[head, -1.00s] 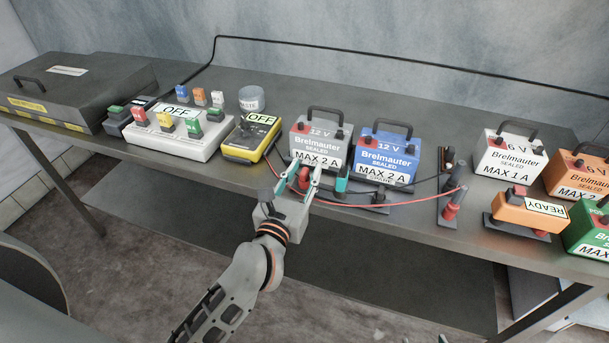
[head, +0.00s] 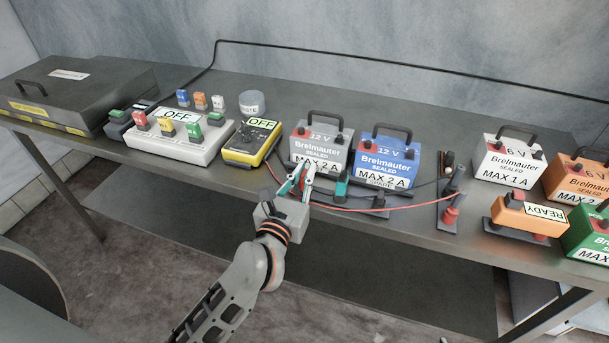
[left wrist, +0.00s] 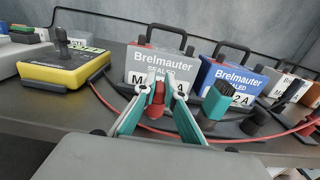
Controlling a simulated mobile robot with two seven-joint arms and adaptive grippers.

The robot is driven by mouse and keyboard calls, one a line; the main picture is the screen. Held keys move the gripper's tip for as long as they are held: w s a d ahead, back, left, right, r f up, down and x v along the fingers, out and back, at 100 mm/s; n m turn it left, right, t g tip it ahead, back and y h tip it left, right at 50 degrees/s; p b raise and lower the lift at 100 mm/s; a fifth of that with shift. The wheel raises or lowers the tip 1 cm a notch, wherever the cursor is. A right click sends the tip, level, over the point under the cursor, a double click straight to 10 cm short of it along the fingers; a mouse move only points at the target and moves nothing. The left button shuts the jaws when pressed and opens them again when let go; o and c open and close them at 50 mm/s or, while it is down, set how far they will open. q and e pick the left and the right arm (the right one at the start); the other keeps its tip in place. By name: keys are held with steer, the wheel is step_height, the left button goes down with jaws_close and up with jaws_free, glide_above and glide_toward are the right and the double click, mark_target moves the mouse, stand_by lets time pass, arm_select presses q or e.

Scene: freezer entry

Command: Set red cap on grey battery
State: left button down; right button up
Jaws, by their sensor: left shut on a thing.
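The grey 12 V battery (head: 325,144) stands upright on the bench behind my left gripper (head: 301,178). It has a red terminal (head: 301,129) at left and a dark one at right; its label is partly covered by my fingers. My left gripper is shut on the red cap, low in front of the battery and apart from its red terminal. The red cap (left wrist: 157,98) shows between the fingertips in the left wrist view, with the grey battery (left wrist: 150,66) behind it. Whether the cap's base touches anything is hidden. My right gripper is not in view.
A blue battery (head: 382,158) stands close at right. A rack with a red post (head: 450,215) stands farther right.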

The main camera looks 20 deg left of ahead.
arm_select(q)
step_height(320, 180, up, 8)
steer(key=shift+f+p, duration=0.1)
steer(key=shift+p, duration=0.9)
step_height(320, 180, up, 10)
steer(key=p, duration=0.1)
step_height(320, 180, up, 5)
glide_above(305, 171)
steer(key=shift+s, duration=0.1)
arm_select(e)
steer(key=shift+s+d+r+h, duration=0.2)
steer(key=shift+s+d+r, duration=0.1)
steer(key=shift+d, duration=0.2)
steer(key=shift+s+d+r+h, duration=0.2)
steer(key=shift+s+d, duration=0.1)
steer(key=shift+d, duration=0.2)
